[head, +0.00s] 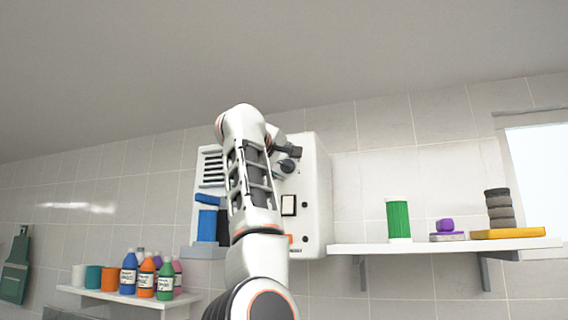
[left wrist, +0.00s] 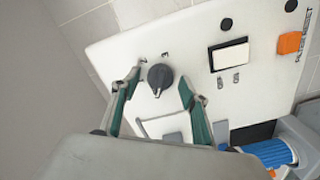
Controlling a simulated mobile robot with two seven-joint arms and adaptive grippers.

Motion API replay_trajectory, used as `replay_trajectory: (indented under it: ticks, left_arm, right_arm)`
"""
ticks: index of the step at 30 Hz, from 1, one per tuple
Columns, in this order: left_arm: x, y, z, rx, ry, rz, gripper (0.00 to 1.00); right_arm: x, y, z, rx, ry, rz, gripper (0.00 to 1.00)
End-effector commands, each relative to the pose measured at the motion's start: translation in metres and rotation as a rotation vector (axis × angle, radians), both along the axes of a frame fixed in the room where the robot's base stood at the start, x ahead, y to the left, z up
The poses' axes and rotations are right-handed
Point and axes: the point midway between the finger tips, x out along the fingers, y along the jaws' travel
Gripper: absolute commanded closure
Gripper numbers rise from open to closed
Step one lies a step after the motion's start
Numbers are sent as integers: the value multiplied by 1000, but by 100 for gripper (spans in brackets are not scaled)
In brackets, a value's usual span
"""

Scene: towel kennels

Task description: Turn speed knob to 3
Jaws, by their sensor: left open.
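The speed knob (left wrist: 160,77) is a dark round dial with a light pointer line on a white panel (left wrist: 130,42). Small marks around it are too blurred to read. In the left wrist view my left gripper (left wrist: 158,88) is open, its green-edged fingers on either side of the knob. I cannot tell whether they touch it. In the head view the knob (head: 287,166) shows at the upper right of my left arm, on the white wall box (head: 318,190). My arm hides much of the box. My right gripper is not in view.
The panel also has a rocker switch (left wrist: 229,54) and an orange filter reset button (left wrist: 290,43). A blue cylinder (head: 207,222) sits at the box's left. A right shelf (head: 400,248) holds a green roll (head: 398,220); a lower left shelf (head: 120,297) holds several bottles.

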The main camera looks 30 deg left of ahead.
Motion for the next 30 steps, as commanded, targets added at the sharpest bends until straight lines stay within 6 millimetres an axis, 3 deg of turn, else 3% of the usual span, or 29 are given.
replay_trajectory:
  ticks: [2,6,7,19,30]
  left_arm:
    - [0,0,0,0,0,0,55]
    - [0,0,0,0,1,0,92]
    - [0,0,0,0,1,0,94]
    - [0,0,-1,48,13,1,94]
    - [0,0,-1,310,77,0,94]
  right_arm:
    - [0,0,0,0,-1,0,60]
    - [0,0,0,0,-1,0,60]
    - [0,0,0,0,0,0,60]
    - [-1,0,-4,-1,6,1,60]
    - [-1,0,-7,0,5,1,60]
